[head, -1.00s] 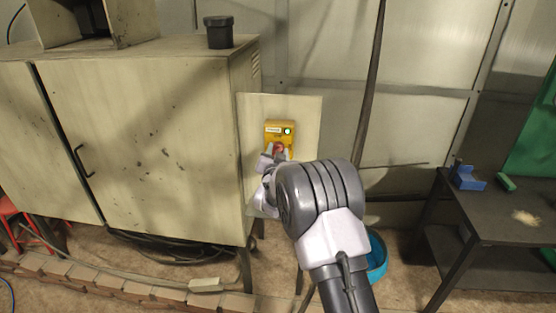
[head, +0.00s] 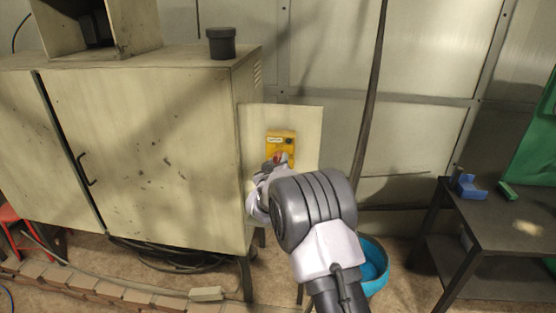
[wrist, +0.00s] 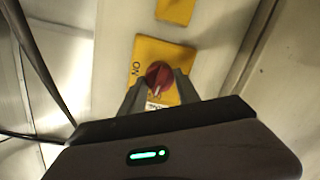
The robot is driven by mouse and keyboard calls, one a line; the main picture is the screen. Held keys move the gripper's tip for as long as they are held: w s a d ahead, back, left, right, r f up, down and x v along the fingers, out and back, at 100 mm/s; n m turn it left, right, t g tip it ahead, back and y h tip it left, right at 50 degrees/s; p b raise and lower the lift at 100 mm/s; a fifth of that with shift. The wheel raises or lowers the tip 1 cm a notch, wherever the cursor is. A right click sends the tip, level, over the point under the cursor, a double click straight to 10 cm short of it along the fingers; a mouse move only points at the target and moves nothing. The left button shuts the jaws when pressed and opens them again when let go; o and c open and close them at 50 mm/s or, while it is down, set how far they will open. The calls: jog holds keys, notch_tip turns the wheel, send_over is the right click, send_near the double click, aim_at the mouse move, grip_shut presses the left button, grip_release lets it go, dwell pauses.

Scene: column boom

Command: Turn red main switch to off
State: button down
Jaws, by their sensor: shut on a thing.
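The red main switch (wrist: 157,74) is a round red knob on a yellow plate (wrist: 146,52) with an "ON" mark beside it in the wrist view. In the head view the yellow switch box (head: 280,136) sits on a pale panel (head: 308,125), with a dark round spot (head: 289,141) at its upper right. My gripper (wrist: 158,82) is shut on the red knob, one finger on each side. In the head view my gripper (head: 279,160) partly hides the knob. The "OFF" mark and the knob's exact pointing are not clear.
A large beige cabinet (head: 150,140) stands close on the left, with a black pot (head: 221,42) on top. A blue tub (head: 373,262) is on the floor behind my arm. A dark table (head: 500,220) stands right. A dark cable (head: 373,90) hangs behind the panel.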

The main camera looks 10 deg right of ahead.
jog(key=shift+n, duration=0.7)
jog(key=c, duration=0.9)
grip_release()
jog(key=v, duration=1.7)
jog(key=shift+s+a, duration=0.2)
